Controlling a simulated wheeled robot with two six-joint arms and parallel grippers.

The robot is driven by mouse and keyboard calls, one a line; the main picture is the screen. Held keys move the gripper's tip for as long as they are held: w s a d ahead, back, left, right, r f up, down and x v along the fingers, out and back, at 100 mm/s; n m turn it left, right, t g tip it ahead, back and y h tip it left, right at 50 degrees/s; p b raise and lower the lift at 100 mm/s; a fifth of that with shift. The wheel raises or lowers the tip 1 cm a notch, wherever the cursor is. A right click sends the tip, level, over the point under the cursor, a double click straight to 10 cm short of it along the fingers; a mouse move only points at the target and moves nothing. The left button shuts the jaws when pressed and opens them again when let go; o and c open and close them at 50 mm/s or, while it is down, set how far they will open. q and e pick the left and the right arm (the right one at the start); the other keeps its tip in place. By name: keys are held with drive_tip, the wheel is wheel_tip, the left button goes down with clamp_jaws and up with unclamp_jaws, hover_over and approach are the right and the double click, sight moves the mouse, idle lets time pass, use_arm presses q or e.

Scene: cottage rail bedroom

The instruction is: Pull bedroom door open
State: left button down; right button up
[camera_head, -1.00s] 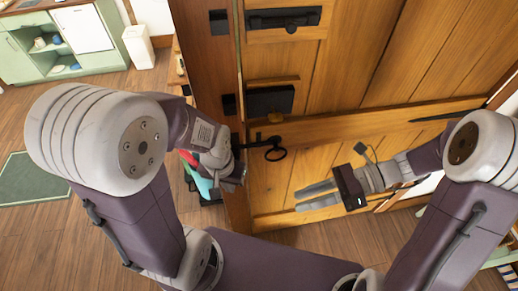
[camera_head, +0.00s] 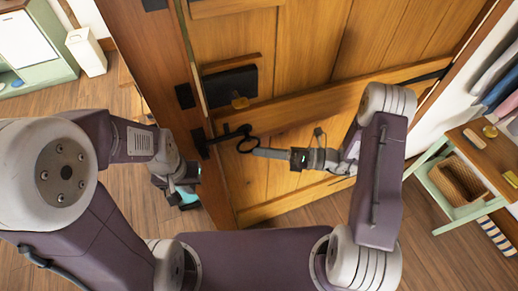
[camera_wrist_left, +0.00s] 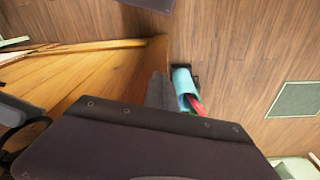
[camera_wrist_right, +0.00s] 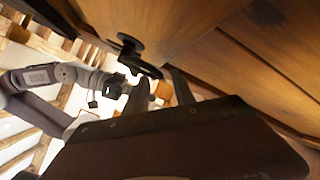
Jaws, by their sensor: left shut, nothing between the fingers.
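The wooden bedroom door (camera_head: 320,115) fills the middle of the head view. Its black ring handle (camera_head: 247,141) sits near the left edge, beside a black latch; the handle also shows in the right wrist view (camera_wrist_right: 131,52).
A turquoise object (camera_wrist_left: 183,82) and a red one stand in a dark holder by the left gripper. A small table with a wicker basket (camera_head: 457,182) stands at right. A white bin (camera_head: 86,52) stands far left.

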drive_tip(key=shift+w+a, duration=0.1)
drive_tip(key=shift+a, duration=0.55)
clamp_jaws()
idle(0.9)
